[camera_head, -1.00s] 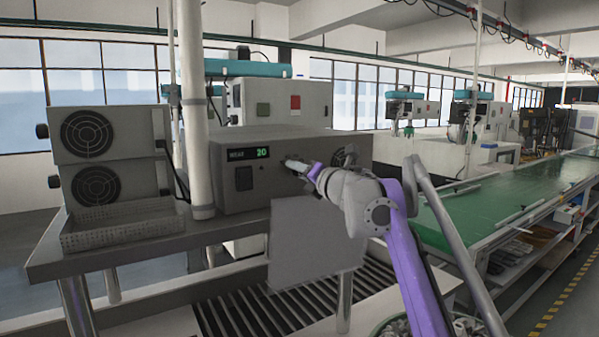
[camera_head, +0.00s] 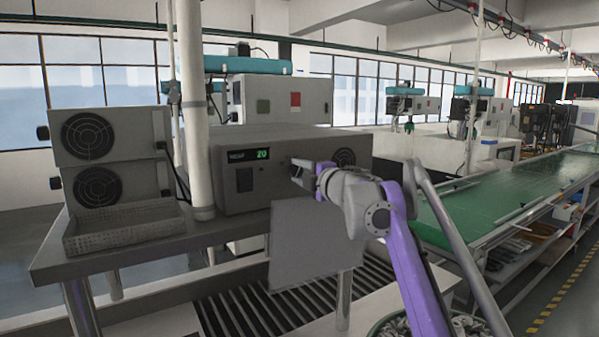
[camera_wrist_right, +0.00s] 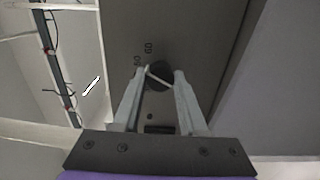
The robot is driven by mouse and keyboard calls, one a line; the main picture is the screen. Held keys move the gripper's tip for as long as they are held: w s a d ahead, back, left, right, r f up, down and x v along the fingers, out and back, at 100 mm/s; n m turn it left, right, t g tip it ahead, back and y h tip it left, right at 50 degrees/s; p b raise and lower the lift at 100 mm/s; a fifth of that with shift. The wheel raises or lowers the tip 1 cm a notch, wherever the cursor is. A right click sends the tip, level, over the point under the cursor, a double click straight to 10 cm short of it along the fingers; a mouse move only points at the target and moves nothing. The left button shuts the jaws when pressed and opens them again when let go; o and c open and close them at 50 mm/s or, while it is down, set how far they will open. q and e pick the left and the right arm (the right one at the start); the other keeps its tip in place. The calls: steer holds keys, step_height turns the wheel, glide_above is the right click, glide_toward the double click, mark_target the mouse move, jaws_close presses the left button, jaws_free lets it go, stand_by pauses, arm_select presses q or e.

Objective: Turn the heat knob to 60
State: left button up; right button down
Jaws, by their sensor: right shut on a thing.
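The grey control box (camera_head: 275,192) stands on the metal bench, and its small green display (camera_head: 262,154) looks like it reads 20. My right gripper (camera_head: 299,172) is at the front face of the box, just right of the display, and hides the knob in the head view. In the right wrist view the round dark heat knob (camera_wrist_right: 158,76) sits between the fingertips of my right gripper (camera_wrist_right: 156,84), which is shut on it. A light pointer line crosses the knob. Printed numbers, one of them 60 (camera_wrist_right: 149,47), show above it on the panel. My left gripper is out of view.
A perforated metal tray (camera_head: 125,232) and two stacked fan units (camera_head: 105,160) stand left on the bench. A white vertical pipe (camera_head: 193,110) rises beside the box. A green conveyor (camera_head: 500,195) runs along the right.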

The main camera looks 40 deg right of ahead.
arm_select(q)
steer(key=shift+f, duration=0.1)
arm_select(e)
steer(key=m, duration=0.6)
steer(key=shift+m, duration=0.3)
stand_by(0.3)
steer(key=shift+c, duration=2.2)
jaws_free()
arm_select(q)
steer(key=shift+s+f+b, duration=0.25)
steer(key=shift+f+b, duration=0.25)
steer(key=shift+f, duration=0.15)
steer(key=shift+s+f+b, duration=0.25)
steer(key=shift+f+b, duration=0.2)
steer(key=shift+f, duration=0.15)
arm_select(e)
steer(key=s+a, duration=0.1)
steer(key=s, duration=0.9)
steer(key=shift+s+a+r, duration=0.15)
steer(key=shift+s, duration=0.25)
